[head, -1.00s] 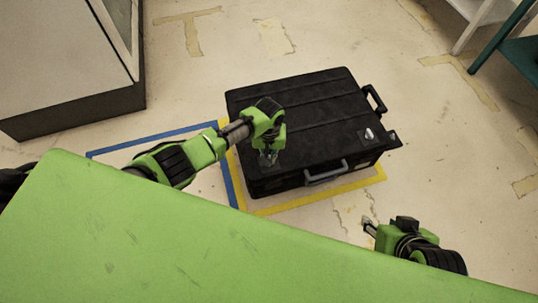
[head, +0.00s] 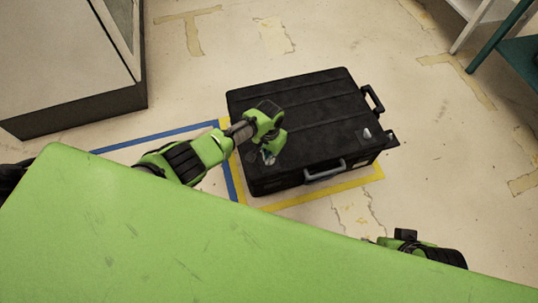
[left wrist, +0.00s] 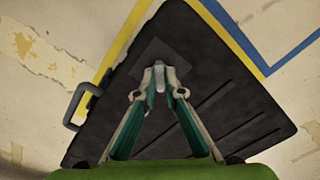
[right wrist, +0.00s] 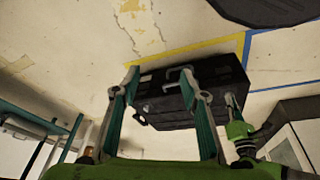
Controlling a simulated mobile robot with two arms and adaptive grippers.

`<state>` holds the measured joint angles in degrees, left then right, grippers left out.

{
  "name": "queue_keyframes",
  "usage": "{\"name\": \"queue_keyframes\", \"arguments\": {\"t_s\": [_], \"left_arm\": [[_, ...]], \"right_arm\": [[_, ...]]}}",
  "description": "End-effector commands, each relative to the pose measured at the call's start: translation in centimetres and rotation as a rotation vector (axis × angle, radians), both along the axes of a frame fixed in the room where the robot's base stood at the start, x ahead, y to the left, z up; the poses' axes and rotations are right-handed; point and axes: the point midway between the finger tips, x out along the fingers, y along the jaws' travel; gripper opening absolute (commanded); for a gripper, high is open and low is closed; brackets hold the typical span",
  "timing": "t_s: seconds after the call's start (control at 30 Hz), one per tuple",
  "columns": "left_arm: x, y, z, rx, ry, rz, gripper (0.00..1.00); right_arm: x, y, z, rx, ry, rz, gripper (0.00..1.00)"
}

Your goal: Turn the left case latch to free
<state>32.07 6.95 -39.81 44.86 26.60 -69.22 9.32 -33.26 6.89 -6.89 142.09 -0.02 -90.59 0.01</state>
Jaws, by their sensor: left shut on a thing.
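The black case (head: 305,110) lies flat on the floor, lid up. My left gripper (head: 267,157) is at its near left corner. In the left wrist view, the left gripper (left wrist: 160,75) is shut on the left latch (left wrist: 158,72), a small pale metal piece over a dark square plate (left wrist: 158,50). The fingertips partly hide the latch, so its exact angle is unclear. The right latch (head: 366,133) shows as a small bright piece near the right corner. My right gripper (right wrist: 160,78) is open and empty, away from the case; the green panel mostly hides it in the head view.
A grey handle (head: 326,171) is on the case's near side and a black handle (head: 373,99) on its right end. Yellow tape (head: 322,188) and blue tape (head: 155,138) mark the floor. A cabinet (head: 70,60) stands at the upper left, shelving (head: 515,45) at the upper right.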

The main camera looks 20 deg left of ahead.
Motion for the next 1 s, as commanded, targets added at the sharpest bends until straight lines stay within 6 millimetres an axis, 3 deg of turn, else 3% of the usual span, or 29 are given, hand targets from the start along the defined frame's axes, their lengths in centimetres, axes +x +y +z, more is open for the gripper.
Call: {"name": "queue_keyframes", "arguments": {"t_s": [0.6, 1.0], "left_arm": [[0.0, -0.1, 0.0, -0.001, 0.001, -0.547, 0.0], [0.0, -0.1, 0.0, -0.001, 0.0, -0.729, 0.0]], "right_arm": [[0.8, 0.1, -2.2, -0.001, 0.01, 0.002, 0.4], [1.0, 0.1, -2.8, -0.001, 0.013, 0.002, 0.4]]}}
